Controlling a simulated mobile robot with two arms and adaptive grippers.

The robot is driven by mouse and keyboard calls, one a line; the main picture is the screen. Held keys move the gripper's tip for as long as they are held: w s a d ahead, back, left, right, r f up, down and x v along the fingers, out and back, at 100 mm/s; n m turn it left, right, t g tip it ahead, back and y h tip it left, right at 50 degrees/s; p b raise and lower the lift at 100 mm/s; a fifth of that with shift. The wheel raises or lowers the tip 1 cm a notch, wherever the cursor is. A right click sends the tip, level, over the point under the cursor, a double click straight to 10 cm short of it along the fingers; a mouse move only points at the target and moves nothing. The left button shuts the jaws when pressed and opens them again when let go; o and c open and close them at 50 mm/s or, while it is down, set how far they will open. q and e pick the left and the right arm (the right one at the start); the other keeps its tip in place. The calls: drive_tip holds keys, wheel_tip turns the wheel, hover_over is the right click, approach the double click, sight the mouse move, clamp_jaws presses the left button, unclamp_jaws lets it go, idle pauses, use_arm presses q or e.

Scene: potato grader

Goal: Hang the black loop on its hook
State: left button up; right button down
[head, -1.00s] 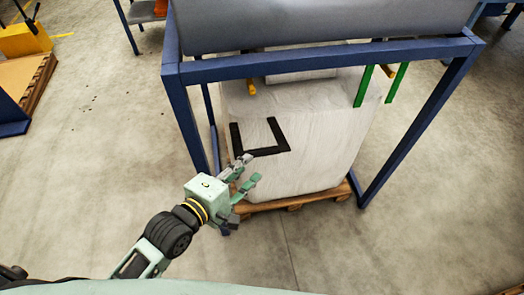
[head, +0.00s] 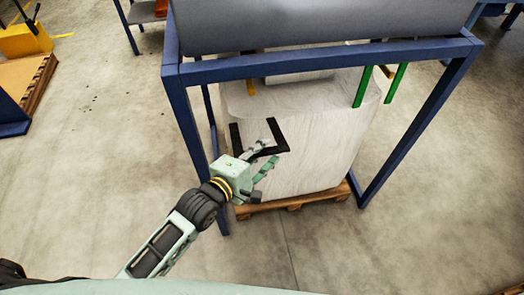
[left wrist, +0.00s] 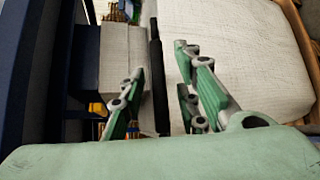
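The black loop (head: 283,135) is a flat angular strap standing out at the near side of the white bulk bag (head: 325,135). In the head view my left gripper (head: 270,153) is at the loop's lower bar and hides part of it. In the left wrist view the strap (left wrist: 157,85) runs between the two spread fingers of my left gripper (left wrist: 158,62), with visible gaps on both sides. A yellow peg, seemingly the hook (head: 251,87), sticks out under the frame above the loop, with no strap on it. My right gripper is not in view.
A blue steel frame (head: 190,115) stands around the bag, with a grey housing (head: 320,22) on top. Green straps (head: 364,88) rise at the bag's right. The bag stands on a wooden pallet (head: 297,201). The floor in front is clear.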

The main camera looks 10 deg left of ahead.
use_arm(q)
drive_tip(key=c, duration=0.7)
clamp_jaws()
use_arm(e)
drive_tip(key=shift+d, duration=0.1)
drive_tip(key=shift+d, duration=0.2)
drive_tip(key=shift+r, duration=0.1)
